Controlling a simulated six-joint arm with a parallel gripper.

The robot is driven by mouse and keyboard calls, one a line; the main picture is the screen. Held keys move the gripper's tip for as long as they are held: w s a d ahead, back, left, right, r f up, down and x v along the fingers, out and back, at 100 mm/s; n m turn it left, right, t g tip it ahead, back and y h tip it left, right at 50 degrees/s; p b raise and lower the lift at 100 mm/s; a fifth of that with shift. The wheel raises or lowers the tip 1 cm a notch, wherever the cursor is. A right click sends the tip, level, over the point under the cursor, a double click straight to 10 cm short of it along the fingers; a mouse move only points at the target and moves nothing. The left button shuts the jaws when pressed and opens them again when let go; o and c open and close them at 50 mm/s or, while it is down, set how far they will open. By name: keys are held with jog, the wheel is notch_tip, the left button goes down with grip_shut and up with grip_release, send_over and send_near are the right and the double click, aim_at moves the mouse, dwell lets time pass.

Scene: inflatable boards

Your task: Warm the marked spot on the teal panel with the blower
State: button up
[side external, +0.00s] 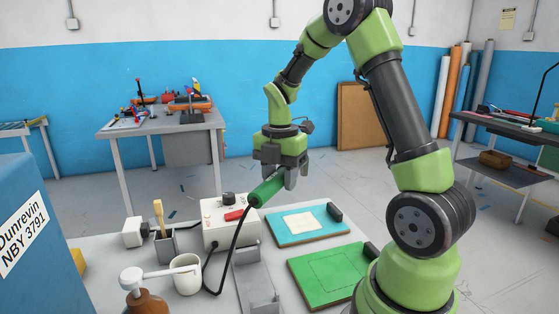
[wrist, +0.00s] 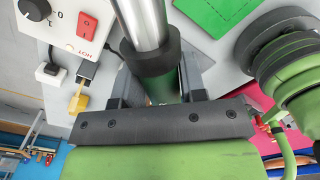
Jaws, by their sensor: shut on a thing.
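My gripper (side external: 288,178) is shut on the green handle of the blower (side external: 267,190), held above the table near the control box. A dark cable runs down from the blower's near end. In the wrist view the blower's silver tube (wrist: 147,22) and black collar stick out past my gripper (wrist: 158,88). The teal panel (side external: 328,230) lies flat on the table, below and right of the blower, with a cream patch (side external: 300,222) on it and a dark block at its right corner. No separate mark shows clearly on the panel.
A green panel (side external: 325,289) with a dashed outline lies in front. The white control box (side external: 228,233), a grey cradle (side external: 253,272), a mug (side external: 187,277), a brush in a holder (side external: 166,246) and a brown pump bottle (side external: 146,303) stand left. A blue box (side external: 30,255) fills the left edge.

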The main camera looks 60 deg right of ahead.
notch_tip(320, 180, down, 7)
dwell(0.4)
jog(key=a+r+m, duration=0.3)
jog(key=a+m, duration=0.4)
jog(key=m, duration=0.2)
jog(key=w+a+r+m, duration=0.1)
jog(key=a+r+m, duration=0.2)
jog(key=a+m, duration=0.3)
jog(key=shift+a+r+m, duration=0.3)
jog(key=shift+a+m, duration=0.1)
jog(key=shift+m, duration=1.1)
dwell(4.3)
